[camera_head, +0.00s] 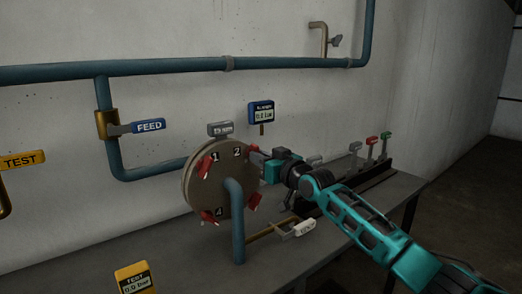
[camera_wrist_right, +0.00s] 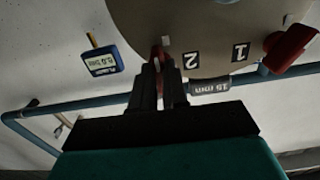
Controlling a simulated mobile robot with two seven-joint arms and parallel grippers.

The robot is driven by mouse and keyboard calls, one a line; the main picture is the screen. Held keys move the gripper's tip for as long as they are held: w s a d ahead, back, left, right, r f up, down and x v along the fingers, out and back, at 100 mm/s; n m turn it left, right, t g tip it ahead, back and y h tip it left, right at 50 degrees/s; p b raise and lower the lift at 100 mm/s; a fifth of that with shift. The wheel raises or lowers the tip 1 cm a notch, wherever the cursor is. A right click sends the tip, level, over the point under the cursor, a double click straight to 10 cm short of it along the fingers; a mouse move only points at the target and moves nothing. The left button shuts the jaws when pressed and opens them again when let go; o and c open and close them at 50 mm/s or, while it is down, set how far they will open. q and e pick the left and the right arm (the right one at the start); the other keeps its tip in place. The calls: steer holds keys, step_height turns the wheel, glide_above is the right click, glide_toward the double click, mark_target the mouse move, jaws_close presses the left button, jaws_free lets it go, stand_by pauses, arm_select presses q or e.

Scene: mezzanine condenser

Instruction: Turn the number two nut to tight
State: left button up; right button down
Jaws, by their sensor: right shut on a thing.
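The round grey-brown end plate (camera_head: 191,186) of the condenser stands on the bench, with red nuts around its rim and number labels. The number two label (camera_head: 237,152) is at the plate's upper right. My right gripper (camera_head: 259,161) reaches in from the right to the nut beside that label. In the right wrist view, which is upside down, my right gripper (camera_wrist_right: 159,83) is shut on the red number two nut (camera_wrist_right: 157,57), mostly hidden between the fingers. The number one nut (camera_head: 207,164) sits at the upper left of the plate. My left gripper is not in view.
A blue pipe (camera_head: 236,225) rises in front of the plate. A blue gauge (camera_head: 261,112) stands behind it, and a FEED valve (camera_head: 148,126) is left.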

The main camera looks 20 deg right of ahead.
steer(key=shift+m+p, duration=0.8)
steer(key=shift+m, duration=2)
steer(key=c, duration=1.1)
jaws_free()
steer(key=shift+c, duration=0.2)
steer(key=shift+s, duration=0.1)
steer(key=v, duration=1.2)
steer(key=shift+s+p, duration=0.3)
steer(key=shift+s, duration=0.05)
